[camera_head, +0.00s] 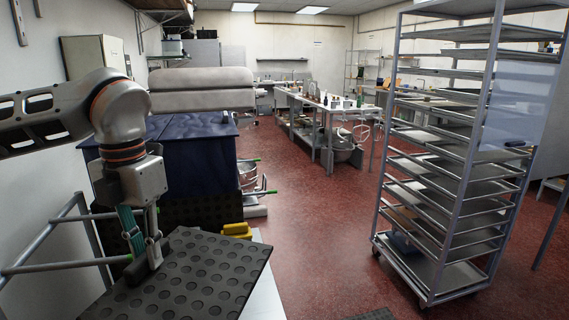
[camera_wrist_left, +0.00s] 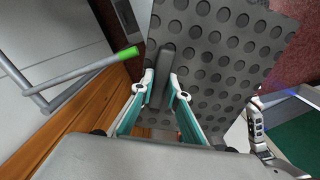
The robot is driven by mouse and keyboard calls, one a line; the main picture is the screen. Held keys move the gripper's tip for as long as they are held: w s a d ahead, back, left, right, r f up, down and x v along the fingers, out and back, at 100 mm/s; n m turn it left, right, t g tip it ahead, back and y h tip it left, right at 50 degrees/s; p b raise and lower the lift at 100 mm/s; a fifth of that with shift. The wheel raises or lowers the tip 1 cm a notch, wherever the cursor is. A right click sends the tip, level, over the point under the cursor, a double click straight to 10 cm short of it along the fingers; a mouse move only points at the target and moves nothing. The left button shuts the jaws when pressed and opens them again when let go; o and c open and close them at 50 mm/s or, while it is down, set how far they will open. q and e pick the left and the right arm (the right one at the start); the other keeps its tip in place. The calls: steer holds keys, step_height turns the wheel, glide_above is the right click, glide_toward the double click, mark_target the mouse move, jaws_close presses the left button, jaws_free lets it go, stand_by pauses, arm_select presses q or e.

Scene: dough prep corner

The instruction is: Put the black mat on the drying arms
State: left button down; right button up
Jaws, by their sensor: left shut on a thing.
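The black mat (camera_head: 205,275) is a dark sheet with rows of round dimples, held tilted at the bottom left of the head view. It also fills the upper middle of the left wrist view (camera_wrist_left: 225,65). My left gripper (camera_head: 147,258) is shut on a raised dark grip bar (camera_wrist_left: 157,78) on the mat, with a finger on each side. Grey tubes that look like the drying arms (camera_head: 60,264) stand left of the mat. In the left wrist view, one grey tube (camera_wrist_left: 85,80) has a green tip beside the mat's left edge.
A dark blue covered bin (camera_head: 195,150) stands behind the mat, with another dark studded surface (camera_head: 200,211) below its front. Yellow pieces (camera_head: 237,230) lie near the mat's far edge. A tall tray rack (camera_head: 437,240) stands right.

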arm_select(q)
steer(key=f+m, duration=0.5)
steer(key=m, duration=0.4)
steer(key=s+f+m, duration=0.1)
steer(key=f+m, duration=0.5)
steer(key=m, duration=0.4)
steer(key=f+m, duration=0.5)
steer(key=m, duration=0.5)
steer(key=shift+s+a+f, duration=0.2)
steer(key=shift+s+a, duration=0.1)
steer(key=shift+s, duration=0.1)
steer(key=f+m, duration=0.1)
steer(key=m, duration=0.1)
steer(key=s+f+m, duration=0.1)
steer(key=shift+m, duration=0.4)
